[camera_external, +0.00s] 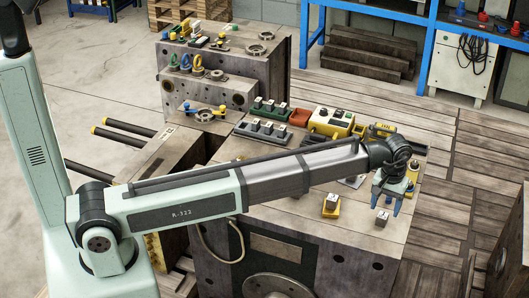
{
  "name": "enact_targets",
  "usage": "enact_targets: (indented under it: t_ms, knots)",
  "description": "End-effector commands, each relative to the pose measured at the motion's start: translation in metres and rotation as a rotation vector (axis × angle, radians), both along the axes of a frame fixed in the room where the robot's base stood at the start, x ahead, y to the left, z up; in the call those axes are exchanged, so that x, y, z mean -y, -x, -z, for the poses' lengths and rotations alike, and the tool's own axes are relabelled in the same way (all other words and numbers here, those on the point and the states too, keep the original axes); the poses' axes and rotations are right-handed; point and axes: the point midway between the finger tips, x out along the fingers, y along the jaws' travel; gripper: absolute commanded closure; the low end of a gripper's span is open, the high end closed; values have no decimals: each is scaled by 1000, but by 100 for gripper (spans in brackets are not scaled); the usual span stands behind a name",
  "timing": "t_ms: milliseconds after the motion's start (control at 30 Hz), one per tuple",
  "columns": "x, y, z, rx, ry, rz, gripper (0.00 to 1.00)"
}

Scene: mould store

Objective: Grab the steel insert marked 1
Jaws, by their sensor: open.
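My gripper (386,203) is open, with its blue fingertips pointing down over the right part of the mould top. A small steel block (381,219) is just below the fingertips, seemingly outside their grip. Another pale steel block (331,201) sits in a yellow holder (330,211) to the left of my gripper. The marks on the blocks are too small to read, so I cannot tell which one is marked 1.
A yellow control box (331,122) and a red bin (299,117) stand behind my arm on the mould. A yellow tool (379,131) lies near them. The front mould top (290,212) has bare room.

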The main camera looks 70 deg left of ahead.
Motion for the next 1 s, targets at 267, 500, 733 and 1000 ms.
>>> enact_targets:
  t_ms: [267, 500, 733, 1000]
  knots:
    - [-4, -2, 23, -2, 0, 0, 36]
    - [-5, -2, 50, -1, 0, 0, 36]
    - [-5, -2, 52, 0, 0, 0, 36]
    - [-5, -2, 52, 0, 0, 0, 60]
